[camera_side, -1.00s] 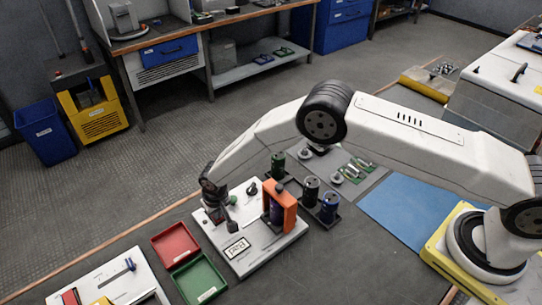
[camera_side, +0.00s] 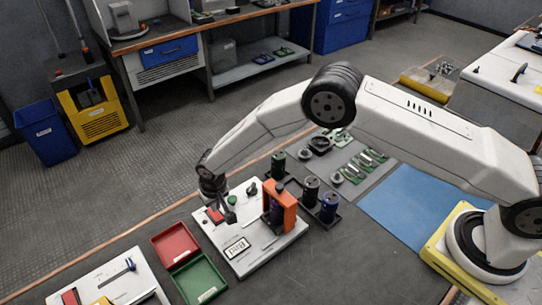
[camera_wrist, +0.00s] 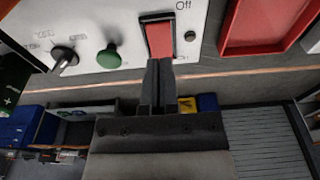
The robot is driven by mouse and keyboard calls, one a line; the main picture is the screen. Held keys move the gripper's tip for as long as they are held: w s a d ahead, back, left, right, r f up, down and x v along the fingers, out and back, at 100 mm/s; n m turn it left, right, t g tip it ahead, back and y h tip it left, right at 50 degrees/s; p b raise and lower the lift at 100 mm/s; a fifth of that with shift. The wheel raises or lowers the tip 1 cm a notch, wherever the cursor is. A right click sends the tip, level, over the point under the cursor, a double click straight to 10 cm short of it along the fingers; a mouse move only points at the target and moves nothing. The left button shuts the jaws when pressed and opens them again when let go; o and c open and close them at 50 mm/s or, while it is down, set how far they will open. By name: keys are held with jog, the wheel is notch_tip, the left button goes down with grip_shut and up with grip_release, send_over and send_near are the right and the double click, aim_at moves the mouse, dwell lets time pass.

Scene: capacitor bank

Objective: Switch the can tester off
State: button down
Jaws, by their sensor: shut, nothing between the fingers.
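The can tester (camera_side: 259,258) is a white box with an orange clamp frame (camera_side: 290,204) and a small display. Its red rocker switch (camera_wrist: 160,39) sits in a black bezel in the wrist view, with "Off" printed at the top of that view and "On" at the lower end. The switch also shows in the side view (camera_side: 214,215). I cannot tell for sure which end is pressed. My gripper (camera_wrist: 158,62) is shut and empty, its fingertips just by the "On" end of the switch. Contact cannot be told. A green button (camera_wrist: 109,56) and a black knob (camera_wrist: 65,57) lie to the left.
A red tray (camera_side: 174,243) and a green tray (camera_side: 200,279) stand left of the tester. Capacitor cans (camera_side: 329,207) stand in a dark rack to its right. A blue mat (camera_side: 415,205) lies further right, bare. Another white device (camera_side: 110,281) is at the lower left.

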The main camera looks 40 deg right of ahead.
aim_at(220, 217)
jog(key=shift+r, duration=1.55)
jog(key=shift+r, duration=0.1)
jog(key=shift+d+r, duration=0.2)
jog(key=shift+d, duration=0.05)
jog(key=s+d+r, duration=0.3)
jog(key=d+r, duration=0.5)
jog(key=s+d+r, duration=0.4)
jog(key=s+d, duration=0.4)
jog(key=s, duration=0.2)
jog(key=s+d+r, duration=0.5)
jog(key=s+d, duration=0.2)
jog(key=s, duration=0.4)
jog(key=shift+s+d+r+t, duration=0.2)
jog(key=shift+d+t, duration=0.15)
jog(key=shift+t, duration=0.05)
